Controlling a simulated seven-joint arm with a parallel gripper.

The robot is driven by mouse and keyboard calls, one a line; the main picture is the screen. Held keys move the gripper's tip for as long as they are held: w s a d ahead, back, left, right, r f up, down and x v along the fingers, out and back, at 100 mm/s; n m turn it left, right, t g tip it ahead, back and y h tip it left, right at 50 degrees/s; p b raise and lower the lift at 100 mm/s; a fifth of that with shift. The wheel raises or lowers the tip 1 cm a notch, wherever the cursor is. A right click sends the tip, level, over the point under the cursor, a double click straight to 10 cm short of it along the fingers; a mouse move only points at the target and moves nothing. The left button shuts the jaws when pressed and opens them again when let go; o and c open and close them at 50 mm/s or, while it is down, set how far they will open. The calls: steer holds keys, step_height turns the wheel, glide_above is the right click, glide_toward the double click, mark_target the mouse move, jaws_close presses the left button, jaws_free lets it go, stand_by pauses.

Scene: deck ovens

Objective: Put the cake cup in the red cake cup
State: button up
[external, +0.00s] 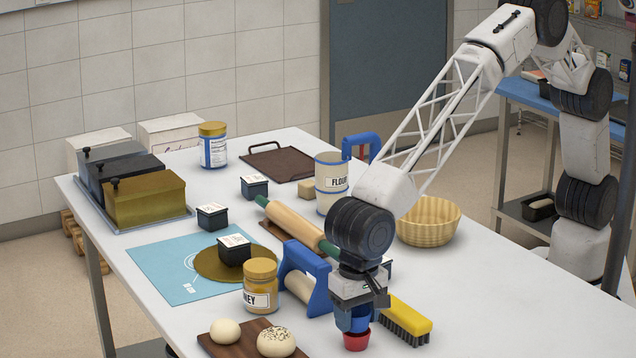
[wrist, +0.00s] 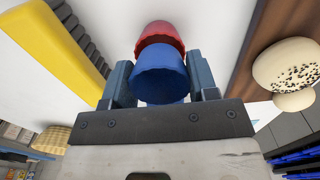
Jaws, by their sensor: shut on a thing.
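My gripper (external: 354,312) points down at the table's front edge and is shut on a blue cake cup (external: 358,323). In the wrist view the blue cup (wrist: 160,76) sits between the two fingers (wrist: 161,84). The red cake cup (external: 356,342) stands upright on the table directly below the blue one. The red cup also shows just beyond the blue cup in the wrist view (wrist: 159,32). The blue cup's lower end meets or overlaps the red rim. I cannot tell how deep it sits inside.
A yellow brush (external: 408,314) lies close to the right of the cups. A blue-handled tool (external: 304,280), a honey jar (external: 260,290) and a board (external: 224,345) with buns are to the left.

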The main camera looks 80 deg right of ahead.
steer(key=shift+f, duration=0.6)
steer(key=o, duration=0.9)
steer(key=shift+r, duration=0.1)
step_height(320, 180, up, 13)
stand_by(0.5)
stand_by(0.8)
